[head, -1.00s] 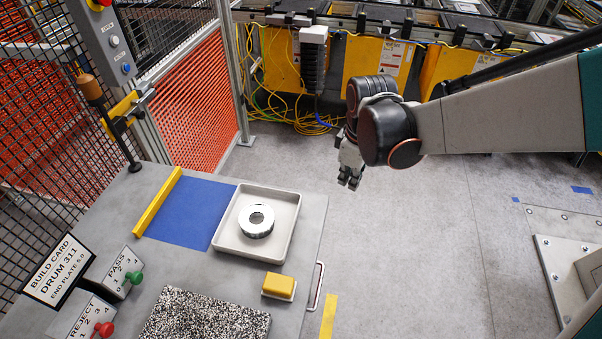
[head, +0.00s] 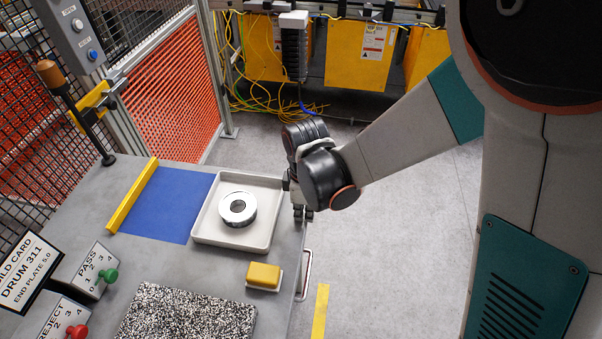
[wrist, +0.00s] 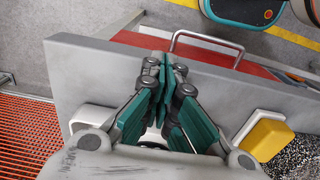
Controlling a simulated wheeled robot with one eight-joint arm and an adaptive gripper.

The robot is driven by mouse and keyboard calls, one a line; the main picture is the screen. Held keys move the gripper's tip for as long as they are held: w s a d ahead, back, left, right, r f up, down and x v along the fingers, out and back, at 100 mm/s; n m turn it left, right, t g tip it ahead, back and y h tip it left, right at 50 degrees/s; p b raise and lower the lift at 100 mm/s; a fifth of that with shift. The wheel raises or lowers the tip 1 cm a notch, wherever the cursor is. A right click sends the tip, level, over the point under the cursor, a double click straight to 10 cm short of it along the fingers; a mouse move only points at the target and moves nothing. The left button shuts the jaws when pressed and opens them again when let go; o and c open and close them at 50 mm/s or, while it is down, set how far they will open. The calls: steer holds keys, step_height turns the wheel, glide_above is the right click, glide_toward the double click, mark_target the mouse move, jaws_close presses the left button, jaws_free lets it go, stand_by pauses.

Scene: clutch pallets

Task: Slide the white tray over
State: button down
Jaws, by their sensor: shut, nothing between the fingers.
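The white tray (head: 269,203) is square with a low rim and lies flat on the grey table in the head view. A silver metal ring (head: 237,208) with a dark centre rests in it. My gripper (head: 303,213) points down just right of the tray's right rim, near the table's right edge. Its fingers are closed together and empty; they also show in the wrist view (wrist: 165,62). There the gripper covers most of the tray, leaving one pale corner (wrist: 90,118) in sight at left. I cannot tell whether the fingers touch the rim.
A blue mat (head: 180,206) lies left of the tray, bounded by a yellow bar (head: 132,196) on its far left. A yellow block (head: 263,275) on a white base and a speckled slab (head: 185,315) sit nearer. A handle (head: 305,275) lines the table's right edge.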

mark_target(211, 203)
steer(key=shift+w+a+r, duration=0.15)
steer(key=shift+a, duration=1.75)
steer(key=a, duration=0.7)
steer(key=w+a, duration=0.1)
steer(key=a, duration=0.6)
steer(key=a+b, duration=0.1)
steer(key=a, duration=0.6)
steer(key=shift+w+a, duration=0.15)
steer(key=shift+w, duration=0.2)
